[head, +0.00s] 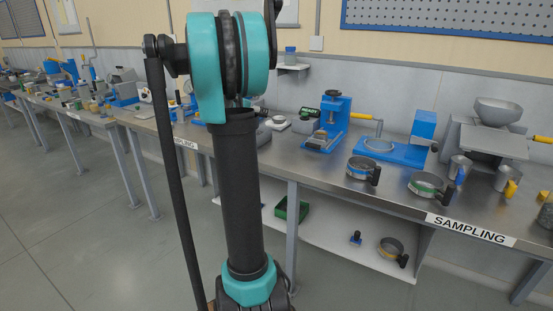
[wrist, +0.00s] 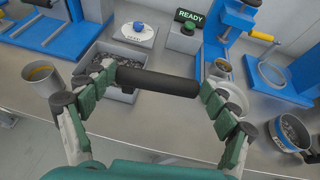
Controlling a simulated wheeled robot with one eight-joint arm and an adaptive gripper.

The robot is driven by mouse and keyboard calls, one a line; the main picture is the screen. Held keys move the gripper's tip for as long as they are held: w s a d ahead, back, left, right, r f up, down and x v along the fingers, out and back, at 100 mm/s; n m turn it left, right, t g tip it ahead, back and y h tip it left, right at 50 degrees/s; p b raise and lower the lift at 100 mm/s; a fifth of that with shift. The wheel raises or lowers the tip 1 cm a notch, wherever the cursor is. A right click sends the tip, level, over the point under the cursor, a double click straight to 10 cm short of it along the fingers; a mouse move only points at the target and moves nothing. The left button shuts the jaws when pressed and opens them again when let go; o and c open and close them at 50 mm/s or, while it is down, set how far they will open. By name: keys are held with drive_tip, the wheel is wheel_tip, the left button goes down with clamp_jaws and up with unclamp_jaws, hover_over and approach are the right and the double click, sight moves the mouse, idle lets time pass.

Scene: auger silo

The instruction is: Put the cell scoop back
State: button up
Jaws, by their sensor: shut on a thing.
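In the wrist view my gripper (wrist: 158,86) is shut on a thick black bar, apparently the handle of the cell scoop (wrist: 158,82). The bar lies crosswise between the green-padded fingers, with one end at each finger. No bowl of the scoop can be made out. The bar is above the steel bench, in front of a grey bin (wrist: 122,94) with dark grains in it. I cannot tell the exact gap between them. In the head view my arm hides the gripper and the scoop.
A metal cup (wrist: 43,77) is at the left. The bench front (head: 330,187) is fairly clear.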

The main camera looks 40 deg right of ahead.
drive_tip(key=shift+m+g+h, duration=0.4)
drive_tip(key=shift+m+h, duration=0.1)
drive_tip(key=d+r, duration=0.1)
drive_tip(key=s+d, duration=0.1)
drive_tip(key=d, duration=0.1)
drive_tip(key=s+d+r, duration=0.1)
drive_tip(key=shift+s+d+r, duration=0.2)
drive_tip(key=shift+s+r, duration=0.05)
drive_tip(key=shift+r, duration=0.05)
wheel_tip(320, 180, down, 15)
drive_tip(key=shift+f, duration=2.35)
drive_tip(key=shift+f, duration=0.1)
drive_tip(key=o, duration=1)
